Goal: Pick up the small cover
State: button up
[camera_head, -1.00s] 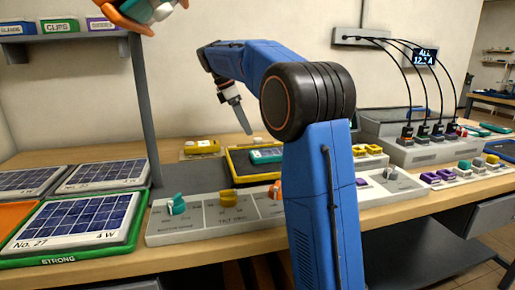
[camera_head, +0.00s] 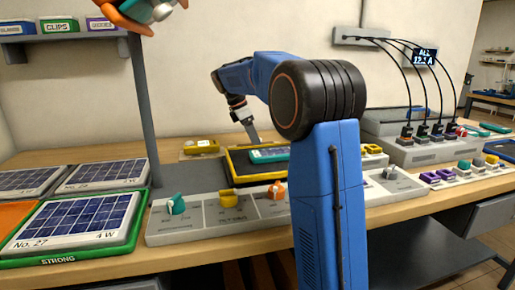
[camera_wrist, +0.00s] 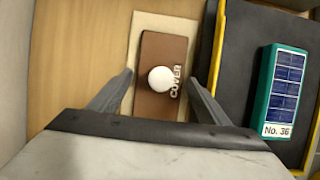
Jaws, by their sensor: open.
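The small cover (camera_wrist: 153,100) is a brown rectangular plate with a round white knob and the word COVER. In the wrist view it lies on a pale mat on the wooden bench. My gripper (camera_wrist: 160,76) is open and empty, with one finger to each side of the cover and the knob between them in the picture. I cannot tell how high the fingertips are above the plate. In the head view my gripper (camera_head: 256,141) points down behind the yellow-edged tray, and I cannot make out the cover there.
The yellow-edged dark tray (camera_wrist: 232,75) is close right of the cover and holds a teal No. 36 panel (camera_wrist: 283,92). In the head view a yellow device (camera_head: 201,146) lies left of my gripper. A grey knob panel (camera_head: 200,232) runs along the bench front.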

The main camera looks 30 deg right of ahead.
jog(key=shift+c, duration=0.6)
jog(key=c, duration=0.8)
jog(key=shift+o, duration=0.2)
jog(key=shift+r, duration=0.1)
